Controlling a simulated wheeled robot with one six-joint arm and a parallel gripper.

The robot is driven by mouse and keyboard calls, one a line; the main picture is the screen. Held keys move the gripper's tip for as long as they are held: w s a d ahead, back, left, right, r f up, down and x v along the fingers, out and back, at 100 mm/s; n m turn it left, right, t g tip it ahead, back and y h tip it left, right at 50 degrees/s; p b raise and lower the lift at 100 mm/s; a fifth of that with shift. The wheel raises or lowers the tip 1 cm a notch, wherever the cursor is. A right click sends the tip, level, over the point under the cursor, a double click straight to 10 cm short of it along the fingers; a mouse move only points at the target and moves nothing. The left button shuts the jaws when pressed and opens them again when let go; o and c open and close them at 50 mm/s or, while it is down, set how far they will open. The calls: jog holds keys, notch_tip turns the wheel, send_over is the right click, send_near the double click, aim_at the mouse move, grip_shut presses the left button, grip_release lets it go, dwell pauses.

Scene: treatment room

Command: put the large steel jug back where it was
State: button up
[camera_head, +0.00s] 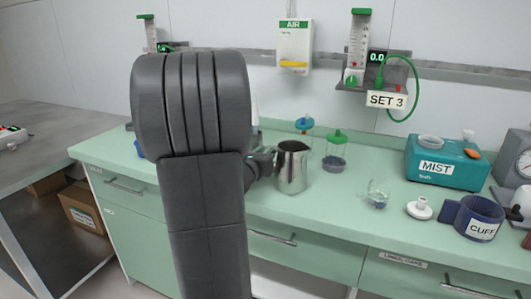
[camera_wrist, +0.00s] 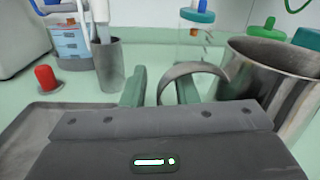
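The large steel jug (camera_head: 291,168) stands upright on the green counter, seemingly resting on it. In the wrist view the jug (camera_wrist: 285,75) fills the right side, its curved handle (camera_wrist: 192,69) pointing at me. My gripper (camera_wrist: 160,88) is at the handle. Its two green fingers stand apart, one on the outer side of the handle and one inside its loop, with gaps showing on both sides of the metal. In the head view my gripper (camera_head: 264,163) is just left of the jug, and my arm hides the counter behind it.
Right of the jug are a green-capped jar (camera_head: 335,158), a small clear cup (camera_head: 377,196), a white disc-shaped part (camera_head: 419,208), the MIST box (camera_head: 443,165) and a blue cuff (camera_head: 479,217). The wrist view shows a metal cup (camera_wrist: 109,68), a grey tray (camera_wrist: 35,128) and a red-capped item (camera_wrist: 47,79).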

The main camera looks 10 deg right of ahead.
jog(key=shift+r, duration=0.1)
jog(key=shift+a+r+p, duration=0.1)
jog(key=shift+p, duration=0.2)
jog(key=v, duration=1.1)
jog(key=shift+b, duration=0.4)
jog(key=shift+s+a, duration=0.15)
jog(key=shift+s, duration=0.3)
